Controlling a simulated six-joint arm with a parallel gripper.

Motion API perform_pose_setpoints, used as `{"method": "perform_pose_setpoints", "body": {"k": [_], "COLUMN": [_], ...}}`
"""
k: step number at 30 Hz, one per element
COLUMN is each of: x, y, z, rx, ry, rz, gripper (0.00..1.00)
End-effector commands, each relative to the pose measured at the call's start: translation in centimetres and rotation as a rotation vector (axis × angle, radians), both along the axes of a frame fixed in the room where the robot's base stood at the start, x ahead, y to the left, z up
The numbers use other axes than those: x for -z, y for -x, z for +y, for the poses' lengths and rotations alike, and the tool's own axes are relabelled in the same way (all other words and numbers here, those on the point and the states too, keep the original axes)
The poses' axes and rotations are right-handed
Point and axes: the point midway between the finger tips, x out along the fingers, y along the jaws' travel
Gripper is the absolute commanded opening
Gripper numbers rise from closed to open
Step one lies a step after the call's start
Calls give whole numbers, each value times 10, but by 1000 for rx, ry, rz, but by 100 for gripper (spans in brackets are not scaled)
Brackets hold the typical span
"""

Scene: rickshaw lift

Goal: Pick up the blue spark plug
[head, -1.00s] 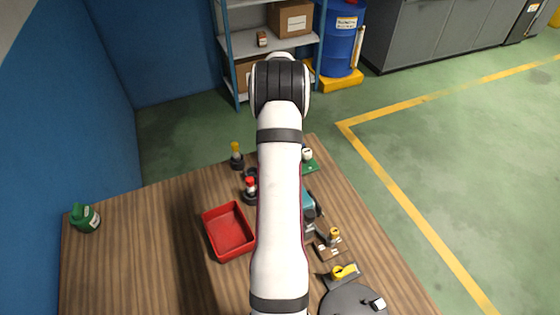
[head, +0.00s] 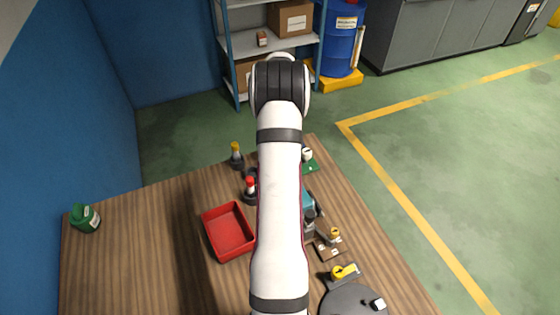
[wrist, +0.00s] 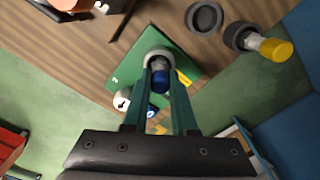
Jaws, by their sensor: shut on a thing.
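The blue spark plug (wrist: 158,77) is between the two teal fingers of my gripper (wrist: 159,69) in the wrist view, and the fingers are shut on it. A grey round holder (wrist: 157,53) on a green board (wrist: 133,68) shows just beyond its tip. I cannot tell whether the plug is still seated in it. In the head view my own arm hides the gripper and the blue plug; only part of the green board (head: 311,167) shows at the table's far edge.
A yellow-topped plug (wrist: 268,46) stands in a dark holder, with an empty dark holder (wrist: 203,17) beside it. A red-topped plug (head: 250,186) and a red tray (head: 229,232) are left of my arm. The table's left side (head: 140,255) is mostly clear.

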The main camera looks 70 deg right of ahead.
Motion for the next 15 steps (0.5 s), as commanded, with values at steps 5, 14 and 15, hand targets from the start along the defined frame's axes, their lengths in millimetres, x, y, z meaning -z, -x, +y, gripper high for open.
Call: {"method": "perform_pose_setpoints", "body": {"k": [5, 14, 15], "x": [0, -19, -27], "y": [0, 0, 0], "z": [0, 0, -1], "rx": [0, -1, -1], "ry": [0, 2, 3], "rz": [0, -2, -1], "gripper": [0, 0, 0]}}
